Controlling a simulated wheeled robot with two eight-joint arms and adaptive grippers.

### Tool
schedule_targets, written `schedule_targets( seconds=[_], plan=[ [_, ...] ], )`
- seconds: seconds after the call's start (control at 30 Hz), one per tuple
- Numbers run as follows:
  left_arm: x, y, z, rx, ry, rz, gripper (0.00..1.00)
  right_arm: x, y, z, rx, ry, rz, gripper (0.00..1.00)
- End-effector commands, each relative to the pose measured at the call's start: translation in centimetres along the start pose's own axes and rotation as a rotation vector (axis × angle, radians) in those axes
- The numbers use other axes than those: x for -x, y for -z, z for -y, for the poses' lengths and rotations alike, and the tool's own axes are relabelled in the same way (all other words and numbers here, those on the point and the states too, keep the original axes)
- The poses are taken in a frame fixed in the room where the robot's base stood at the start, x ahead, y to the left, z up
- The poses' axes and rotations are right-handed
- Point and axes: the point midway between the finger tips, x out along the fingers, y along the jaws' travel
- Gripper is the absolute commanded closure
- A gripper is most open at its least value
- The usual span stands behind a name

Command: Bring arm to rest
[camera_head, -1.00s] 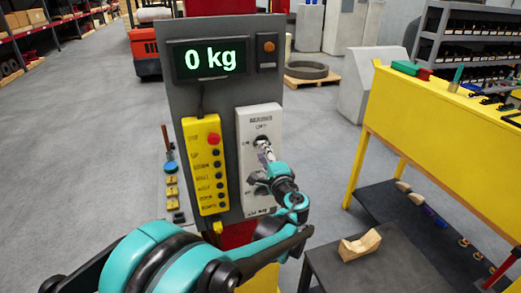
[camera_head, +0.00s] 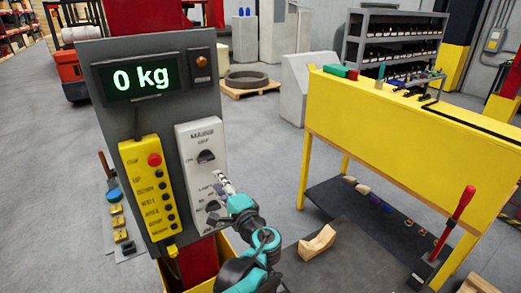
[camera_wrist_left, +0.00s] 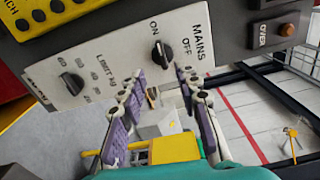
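My left gripper (camera_head: 224,187) is in front of the white MAINS panel (camera_head: 192,140), at the lower right of the head view's control board. In the left wrist view its two fingers (camera_wrist_left: 160,88) are spread apart with nothing between them. The black MAINS knob (camera_head: 206,156) is uncovered and also shows in the wrist view (camera_wrist_left: 162,55), apart from the fingers. The limit knob (camera_wrist_left: 72,83) is lower on the same panel. The display (camera_head: 140,78) reads 0 kg. My right gripper is not in view.
A yellow pendant (camera_head: 148,190) with a red button hangs left of the panel. A yellow workbench (camera_head: 400,130) with tools stands to the right. A wooden V-block (camera_head: 317,243) lies on a dark surface near my arm. Grey floor is open behind.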

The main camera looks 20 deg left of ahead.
Motion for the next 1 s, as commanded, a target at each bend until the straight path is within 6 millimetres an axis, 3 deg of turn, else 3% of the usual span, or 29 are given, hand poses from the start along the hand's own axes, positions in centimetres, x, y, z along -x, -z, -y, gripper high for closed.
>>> schedule_targets(
  seconds=[0.17, 0.27, 0.33, 0.5, 0.63, 0.8, 1.0],
  plan=[
    [0.2, -0.7, -1.2, 0.033, -0.050, 0.000, 0.67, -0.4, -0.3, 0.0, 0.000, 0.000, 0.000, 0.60],
    [1.0, -2.3, -4.4, 0.123, -0.179, 0.000, 0.67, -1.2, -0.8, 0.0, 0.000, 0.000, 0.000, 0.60],
    [2.4, -3.6, -7.6, 0.222, -0.314, -0.001, 0.67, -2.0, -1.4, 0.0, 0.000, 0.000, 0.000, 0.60],
    [8.6, -5.6, -16.0, 0.523, -0.689, 0.003, 0.67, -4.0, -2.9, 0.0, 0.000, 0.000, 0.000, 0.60],
    [14.4, -5.4, -20.4, 0.750, -0.943, 0.008, 0.67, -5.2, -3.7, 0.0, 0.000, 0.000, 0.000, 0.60],
    [19.9, -4.5, -22.9, 0.959, -1.163, 0.013, 0.67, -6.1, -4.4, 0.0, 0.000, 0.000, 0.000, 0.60],
    [22.0, -3.9, -23.2, 1.043, -1.248, 0.014, 0.67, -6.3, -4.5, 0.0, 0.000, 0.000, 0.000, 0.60]
  ],
)
